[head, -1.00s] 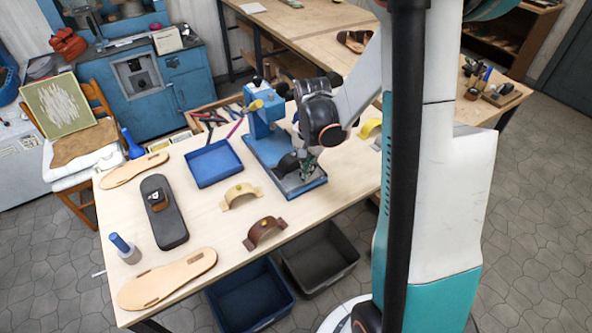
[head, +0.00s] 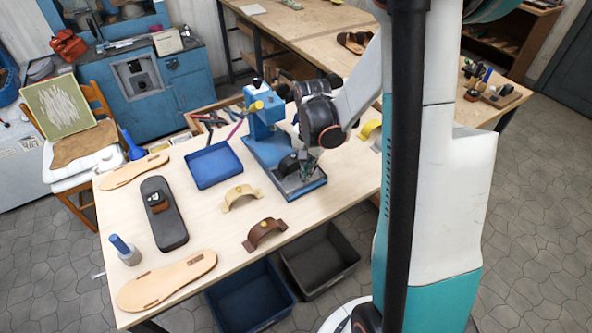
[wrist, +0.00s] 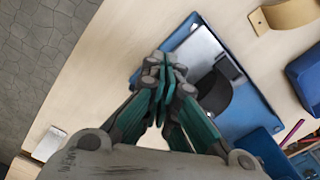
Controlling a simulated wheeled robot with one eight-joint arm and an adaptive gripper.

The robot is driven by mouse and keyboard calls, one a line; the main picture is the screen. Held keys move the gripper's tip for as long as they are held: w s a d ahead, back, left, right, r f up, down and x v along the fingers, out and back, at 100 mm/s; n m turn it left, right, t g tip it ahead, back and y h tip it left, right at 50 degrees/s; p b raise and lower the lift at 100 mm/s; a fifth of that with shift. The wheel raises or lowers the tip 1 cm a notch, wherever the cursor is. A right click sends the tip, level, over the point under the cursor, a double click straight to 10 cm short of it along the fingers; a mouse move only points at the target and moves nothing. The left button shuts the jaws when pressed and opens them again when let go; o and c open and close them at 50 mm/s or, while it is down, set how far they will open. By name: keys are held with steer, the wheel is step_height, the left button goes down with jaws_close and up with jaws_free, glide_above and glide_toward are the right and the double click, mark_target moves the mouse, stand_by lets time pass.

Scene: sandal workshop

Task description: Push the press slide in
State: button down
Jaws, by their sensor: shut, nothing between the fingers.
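The blue press (head: 262,125) stands on the workbench, with a yellow-tipped lever at its top. Its blue base reaches toward the front edge of the bench. The press slide (head: 312,183), a grey metal plate with a dark rounded block (head: 288,164) on it, lies at the front of this base. In the wrist view the plate (wrist: 202,47) and dark block (wrist: 213,92) show just right of my fingers. My gripper (head: 306,175) is shut and empty, pointing down at the slide's front part. In the wrist view its fingertips (wrist: 164,66) overlap the plate's edge; I cannot tell whether they touch it.
A blue tray (head: 231,168), a tan strap (head: 242,195) and a brown strap (head: 265,231) lie left of the press. A yellow strap (head: 369,128) is to its right. Two bins (head: 342,277) stand below the bench's front edge. Bare bench surrounds the straps.

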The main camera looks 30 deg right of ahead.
steer(key=shift+f+b, duration=1.1)
steer(key=shift+f, duration=0.1)
steer(key=shift+w+a+b, duration=0.15)
steer(key=shift+w+b, duration=0.15)
steer(key=shift+w, duration=2.85)
steer(key=shift+w+a+b, duration=0.1)
steer(key=shift+w+b, duration=0.2)
steer(key=shift+w, duration=2.8)
step_height(320, 180, up, 7)
steer(key=p, duration=0.3)
steer(key=shift+s+p, duration=0.3)
steer(key=shift+p, duration=0.1)
steer(key=shift+s, duration=0.1)
